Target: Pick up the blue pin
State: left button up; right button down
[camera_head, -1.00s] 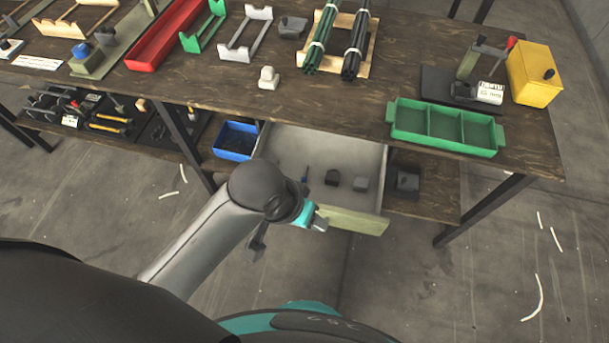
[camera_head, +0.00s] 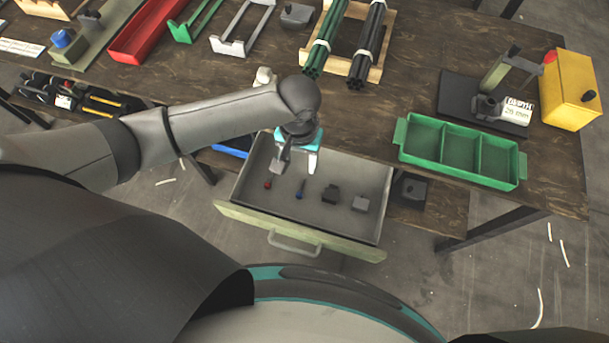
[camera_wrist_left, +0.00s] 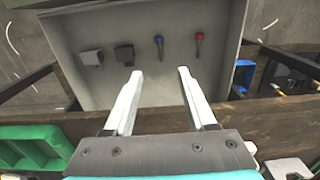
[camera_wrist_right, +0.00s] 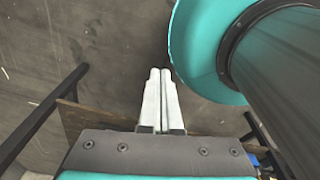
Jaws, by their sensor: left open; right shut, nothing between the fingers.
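The blue pin (camera_head: 300,189) lies in the open drawer (camera_head: 362,231), between a red pin (camera_head: 268,183) and a dark block (camera_head: 330,193). In the left wrist view the blue pin (camera_wrist_left: 159,45) lies ahead of my left fingertips, between their lines. My left gripper (camera_head: 297,165) is open and empty above the back part of the drawer, apart from the pin; its fingers show in the left wrist view (camera_wrist_left: 158,74). My right gripper (camera_wrist_right: 160,72) is shut and empty over the floor, seen only in the right wrist view.
A grey block (camera_head: 360,203) also lies in the drawer. A green divided tray (camera_head: 460,150) stands on the table to the right, with a yellow box (camera_head: 570,92) beyond it. A blue bin (camera_head: 231,151) sits beside the drawer. The drawer's front part is clear.

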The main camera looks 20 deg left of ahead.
pick_arm(q)
jog(key=b, duration=0.2)
send_near(300, 192)
jog(key=f+b, duration=0.1)
jog(key=f, duration=0.2)
jog(key=shift+w+b, duration=0.2)
jog(key=shift+b, duration=0.15)
jog(key=shift+f, duration=0.55)
notch_tip(300, 192, down, 4)
jog(key=shift+s+r+b, duration=0.15)
jog(key=shift+r+b, duration=0.1)
jog(key=shift+b, duration=0.95)
jog(key=shift+f, duration=0.45)
jog(key=c, duration=0.4)
grip_shut()
pick_arm(e)
notch_tip(300, 192, down, 7)
jog(key=d, duration=0.1)
jog(key=shift+s+d+r, duration=0.2)
jog(key=shift+s, duration=0.15)
